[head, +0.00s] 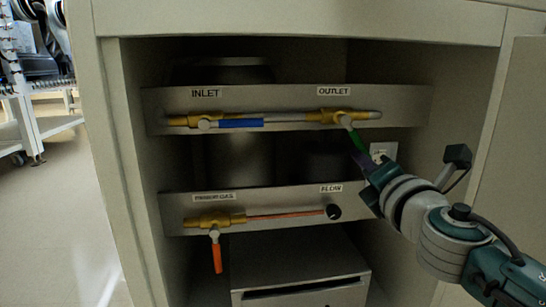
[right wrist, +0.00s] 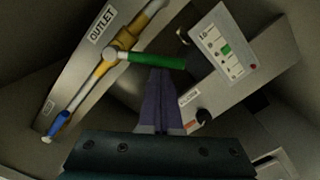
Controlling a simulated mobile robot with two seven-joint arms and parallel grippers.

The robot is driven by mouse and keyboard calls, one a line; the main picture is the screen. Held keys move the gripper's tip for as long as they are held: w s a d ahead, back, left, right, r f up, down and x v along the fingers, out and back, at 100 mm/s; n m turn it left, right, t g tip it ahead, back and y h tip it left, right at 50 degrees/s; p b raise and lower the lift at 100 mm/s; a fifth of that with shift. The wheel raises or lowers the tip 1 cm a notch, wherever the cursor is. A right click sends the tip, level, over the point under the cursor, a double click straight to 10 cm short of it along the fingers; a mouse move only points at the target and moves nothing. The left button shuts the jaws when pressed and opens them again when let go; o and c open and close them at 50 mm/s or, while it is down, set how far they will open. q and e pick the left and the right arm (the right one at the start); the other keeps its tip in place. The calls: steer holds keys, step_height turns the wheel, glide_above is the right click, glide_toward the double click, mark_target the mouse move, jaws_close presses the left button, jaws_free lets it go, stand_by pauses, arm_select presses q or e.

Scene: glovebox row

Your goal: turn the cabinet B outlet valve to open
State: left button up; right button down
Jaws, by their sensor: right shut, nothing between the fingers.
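The outlet valve (head: 328,116) is a brass body on the upper pipe under the OUTLET label (head: 334,91). Its green handle (head: 356,138) points down and to the right, across the pipe. In the right wrist view the green handle (right wrist: 158,61) runs out from the brass valve (right wrist: 124,40). My right gripper (head: 362,160) is at the lower end of the handle. Its purple fingers (right wrist: 161,75) are shut together with nothing between them, their tips at or just beside the handle; I cannot tell whether they touch. My left gripper is not in view.
The inlet valve's blue handle (head: 240,123) lies along the upper pipe. On the lower panel an orange handle (head: 217,257) hangs down, with a black knob (head: 333,211) to its right. A metal box (head: 300,267) stands below. The cabinet's side wall (head: 125,150) bounds the left.

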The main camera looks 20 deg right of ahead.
steer(key=shift+d+r+n, duration=0.1)
steer(key=shift+d+n, duration=0.1)
steer(key=shift+n, duration=0.2)
steer(key=shift+s+d+r+n, duration=0.15)
steer(key=shift+d+r+n, duration=0.2)
steer(key=shift+n, duration=0.45)
steer(key=d+r+n+p, duration=0.1)
steer(key=n, duration=0.1)
steer(key=d+r+n+p, duration=0.1)
steer(key=n, duration=0.2)
steer(key=r+n+p, duration=0.1)
steer(key=n+p, duration=0.1)
steer(key=n, duration=0.1)
steer(key=shift+s+d+r+t+y, duration=0.15)
steer(key=shift+s+d+t+y, duration=0.15)
steer(key=shift+d+y, duration=0.1)
